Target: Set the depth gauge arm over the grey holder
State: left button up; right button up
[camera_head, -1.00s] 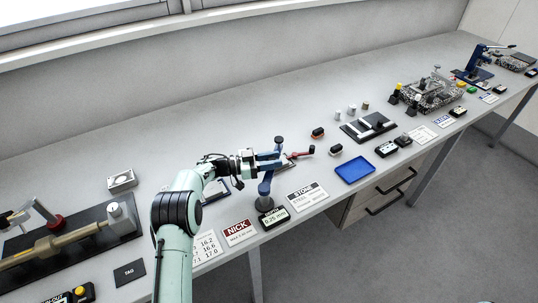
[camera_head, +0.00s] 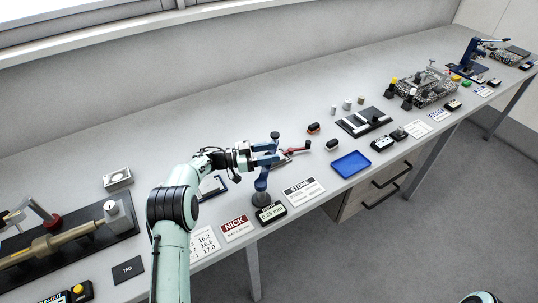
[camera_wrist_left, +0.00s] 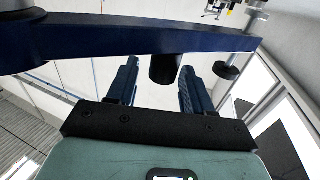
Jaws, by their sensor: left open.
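The depth gauge (camera_head: 262,183) is a blue stand with a dark round foot, a black knob on top and a readout (camera_head: 271,213) showing about 0.25 mm. My left gripper (camera_head: 266,153) is open at the upper part of the gauge. In the left wrist view, the blue gauge arm (camera_wrist_left: 120,38) crosses above the fingertips. A black cylinder (camera_wrist_left: 165,70) hangs from it between the open fingers, with gaps visible on both sides. The grey holder cannot be made out for sure; the area behind the gripper, near the red crank (camera_head: 294,150), is partly hidden. My right gripper is out of view.
A STONE card (camera_head: 303,191) and a NICK card (camera_head: 237,229) lie near the gauge. A blue tray (camera_head: 351,164) is to its right. A grey block (camera_head: 118,180) stands left of my arm.

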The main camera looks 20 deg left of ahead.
pick_arm(q)
notch_tip(320, 180, up, 19)
jog(key=p, duration=0.2)
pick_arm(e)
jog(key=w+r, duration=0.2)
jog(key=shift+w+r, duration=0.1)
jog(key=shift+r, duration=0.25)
pick_arm(q)
jog(key=shift+d, duration=0.1)
